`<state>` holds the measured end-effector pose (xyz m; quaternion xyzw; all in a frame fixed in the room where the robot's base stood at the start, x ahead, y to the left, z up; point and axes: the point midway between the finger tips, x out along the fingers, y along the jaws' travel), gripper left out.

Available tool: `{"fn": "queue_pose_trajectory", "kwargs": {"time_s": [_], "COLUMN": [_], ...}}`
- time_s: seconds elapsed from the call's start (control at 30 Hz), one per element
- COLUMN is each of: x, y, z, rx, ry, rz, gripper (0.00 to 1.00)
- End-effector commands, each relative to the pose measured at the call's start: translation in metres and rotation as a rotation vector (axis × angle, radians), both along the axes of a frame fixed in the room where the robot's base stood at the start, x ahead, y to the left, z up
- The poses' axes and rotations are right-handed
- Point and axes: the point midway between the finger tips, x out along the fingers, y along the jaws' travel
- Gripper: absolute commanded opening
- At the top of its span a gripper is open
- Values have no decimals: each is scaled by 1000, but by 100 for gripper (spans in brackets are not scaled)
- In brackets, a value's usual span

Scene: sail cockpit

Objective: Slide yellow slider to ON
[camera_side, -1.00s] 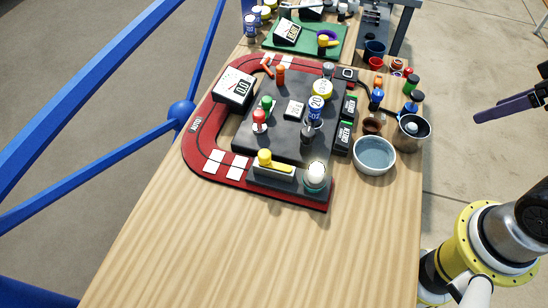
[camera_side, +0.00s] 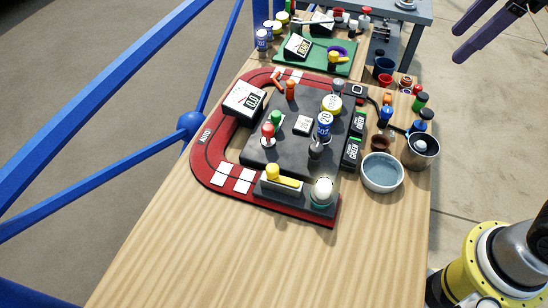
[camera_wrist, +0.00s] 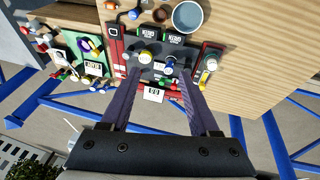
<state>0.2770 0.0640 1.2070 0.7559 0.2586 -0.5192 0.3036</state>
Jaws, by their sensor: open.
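The yellow slider (camera_side: 273,172) is a yellow knob on a pale and yellow track, set on a dark block at the front of the control board. Its knob sits toward the left end of the track in the side view. In the wrist view the slider (camera_wrist: 203,78) is small, right of the fingers. I cannot read any ON label. My gripper (camera_side: 457,42) has purple fingers and hangs at the upper right of the side view, well away from the slider. In the wrist view my gripper (camera_wrist: 158,76) is open and empty.
A white round button (camera_side: 322,190) shares the slider's block. Red and green knobs and a dark lever stand behind it. A grey bowl (camera_side: 382,172) and a metal pot (camera_side: 423,150) stand to the right. The table's front (camera_side: 220,250) is clear.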

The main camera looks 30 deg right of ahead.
Motion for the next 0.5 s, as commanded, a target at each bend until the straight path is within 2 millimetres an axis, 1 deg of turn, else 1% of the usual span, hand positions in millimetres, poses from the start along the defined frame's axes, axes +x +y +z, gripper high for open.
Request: {"fn": "queue_pose_trajectory", "kwargs": {"time_s": [0.03,0.07,0.1,0.17,0.2,0.27,0.3,0.37,0.4,0.47,0.5], "x": [17,26,37,52,61,73,80,89,93,96,97], "y": [17,27,41,63,79,104,122,150,168,194,210], "z": [2,3,3,1,-2,-8,-14,-25,-33,-47,-58], "rx": [-16,-27,-40,-58,-71,-88,-99,-116,-126,-140,-148], "ry": [23,35,51,73,90,114,129,154,171,193,208], "rz": [75,118,174,254,307,383,430,498,537,588,615], "gripper": [62,62,62,62,62,62,62,62,62,62,62]}}
